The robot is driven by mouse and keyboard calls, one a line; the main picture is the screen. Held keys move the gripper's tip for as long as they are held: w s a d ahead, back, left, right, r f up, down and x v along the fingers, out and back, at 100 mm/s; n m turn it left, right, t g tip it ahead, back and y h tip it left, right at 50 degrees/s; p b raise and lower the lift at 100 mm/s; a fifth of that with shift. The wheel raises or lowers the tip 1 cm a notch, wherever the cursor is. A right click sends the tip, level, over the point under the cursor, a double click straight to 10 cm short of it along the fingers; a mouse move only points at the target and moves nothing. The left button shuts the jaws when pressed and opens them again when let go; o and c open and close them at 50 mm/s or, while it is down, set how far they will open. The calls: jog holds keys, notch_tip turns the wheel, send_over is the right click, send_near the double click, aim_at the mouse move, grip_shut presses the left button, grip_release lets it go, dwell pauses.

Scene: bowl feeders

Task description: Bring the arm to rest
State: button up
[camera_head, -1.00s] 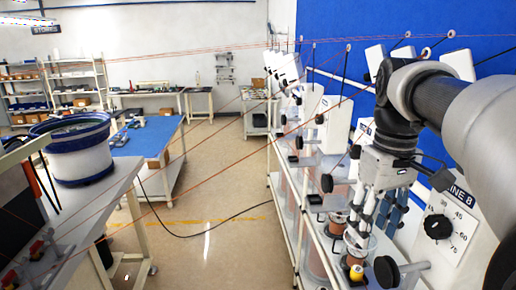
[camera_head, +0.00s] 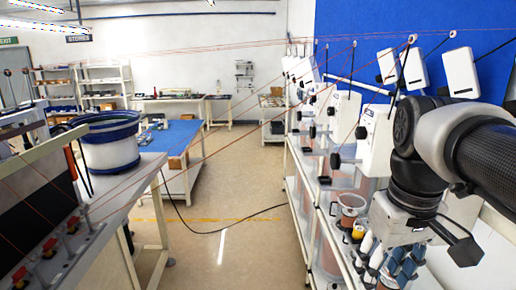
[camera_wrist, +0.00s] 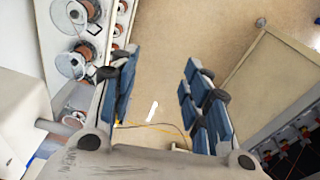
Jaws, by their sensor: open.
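My arm reaches in from the right edge in the head view, bent down at the wrist. My gripper (camera_head: 398,268) hangs at the lower right, in front of the feeder rack (camera_head: 305,200). In the wrist view my gripper (camera_wrist: 160,95) has its two blue-padded fingers wide apart, with only floor between them. It holds nothing. Spools of brown wire (camera_wrist: 82,60) lie to the left of the fingers in the wrist view, apart from them as far as I can tell.
A white bowl with blue rims (camera_head: 110,145) stands on a bench at left. A machine with red parts (camera_head: 70,228) is at lower left. A blue-topped table (camera_head: 180,138) stands further back. The aisle floor (camera_head: 235,190) is open, crossed by a black cable (camera_head: 215,230). Thin red lines span overhead.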

jog(key=s+a+f+t+b, duration=0.1)
jog(key=s+a+f+b, duration=0.1)
jog(key=f, duration=0.5)
jog(key=s+a+f+m+t+b, duration=0.1)
jog(key=s+a+f+b, duration=0.1)
jog(key=s+f+b, duration=0.3)
jog(key=s+a+f+t+b, duration=0.1)
jog(key=s+f, duration=0.4)
jog(key=f, duration=0.5)
jog(key=shift+a+m+b, duration=0.3)
jog(key=shift+a+b, duration=0.25)
jog(key=shift+b, duration=0.7)
jog(key=shift+o, duration=0.6)
